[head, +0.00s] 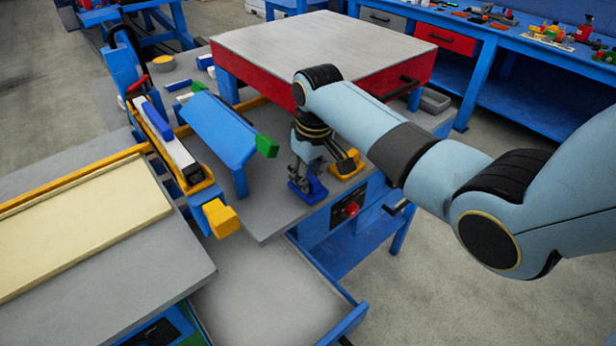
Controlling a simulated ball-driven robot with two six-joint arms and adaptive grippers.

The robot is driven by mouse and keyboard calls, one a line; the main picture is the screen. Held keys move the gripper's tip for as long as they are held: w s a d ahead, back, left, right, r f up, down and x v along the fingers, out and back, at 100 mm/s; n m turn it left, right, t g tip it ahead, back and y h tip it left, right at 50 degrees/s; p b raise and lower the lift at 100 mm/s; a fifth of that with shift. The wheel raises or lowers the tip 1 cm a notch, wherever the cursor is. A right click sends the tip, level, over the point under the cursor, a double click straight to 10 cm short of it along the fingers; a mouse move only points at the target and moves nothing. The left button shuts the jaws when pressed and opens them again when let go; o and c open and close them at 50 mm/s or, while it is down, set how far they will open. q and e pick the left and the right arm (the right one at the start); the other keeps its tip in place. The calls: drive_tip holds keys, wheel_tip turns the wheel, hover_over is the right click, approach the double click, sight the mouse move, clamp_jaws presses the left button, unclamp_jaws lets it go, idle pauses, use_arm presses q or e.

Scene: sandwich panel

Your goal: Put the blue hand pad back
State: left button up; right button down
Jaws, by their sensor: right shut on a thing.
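The blue hand pad (316,191) is small and sits at the front right part of the grey bench top (262,213). My right gripper (304,180) points down over it and is shut on it. The fingers partly hide the pad, and I cannot tell whether the pad touches the bench top or is slightly above it. My left gripper is not in view.
A yellow block-like pad (347,164) is close to the right of the blue pad. A red-sided table (322,44) stands behind. A blue sloped guide (218,130) and a yellow-tipped clamp rail (220,217) are left. A cream panel (82,224) lies front left.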

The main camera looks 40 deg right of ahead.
sight(312, 179)
drive_tip(key=shift+f, duration=0.3)
drive_tip(key=shift+f, duration=0.15)
drive_tip(key=c, duration=1.1)
unclamp_jaws()
drive_tip(key=shift+c, duration=0.2)
wheel_tip(312, 179, up, 12)
drive_tip(key=s, duration=0.1)
drive_tip(key=shift+s, duration=0.25)
drive_tip(key=shift+d, duration=0.1)
